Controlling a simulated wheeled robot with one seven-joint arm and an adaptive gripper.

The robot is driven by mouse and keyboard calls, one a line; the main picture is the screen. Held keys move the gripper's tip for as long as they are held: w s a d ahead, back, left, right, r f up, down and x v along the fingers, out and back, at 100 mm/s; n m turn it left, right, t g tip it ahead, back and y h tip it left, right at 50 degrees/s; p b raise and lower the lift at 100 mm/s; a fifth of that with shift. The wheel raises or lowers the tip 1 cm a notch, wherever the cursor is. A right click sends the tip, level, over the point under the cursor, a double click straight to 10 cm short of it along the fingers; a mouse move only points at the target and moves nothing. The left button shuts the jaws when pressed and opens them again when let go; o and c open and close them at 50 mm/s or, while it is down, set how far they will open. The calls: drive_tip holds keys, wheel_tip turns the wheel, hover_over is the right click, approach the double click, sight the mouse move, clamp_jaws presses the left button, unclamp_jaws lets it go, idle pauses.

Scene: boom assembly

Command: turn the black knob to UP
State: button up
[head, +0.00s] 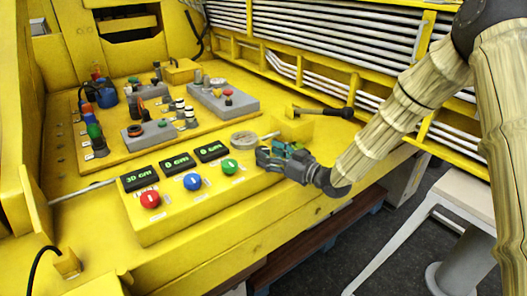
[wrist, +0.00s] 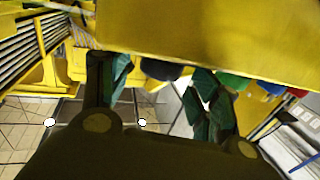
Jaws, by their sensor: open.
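The black knob shows in the wrist view (wrist: 160,70) as a dark round knob on the edge of the yellow control panel. It lies between the two finger pads of my gripper (wrist: 163,82). The fingers stand open on either side of it, and I cannot tell whether either touches it. In the head view my gripper (head: 277,156) is at the right end of the yellow control panel (head: 185,212) and hides the black knob. The knob's pointer and the UP label cannot be seen.
Red (head: 150,199), blue (head: 192,181) and green (head: 229,166) knobs stand in a row left of my gripper, with dark displays behind them. A round grey gauge (head: 244,139) is close behind my gripper. A black-handled lever (head: 325,112) sticks out behind it, and boards with several switches lie farther back.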

drive_tip(key=v, duration=0.8)
drive_tip(key=shift+s+d, duration=0.2)
drive_tip(key=shift+d, duration=0.05)
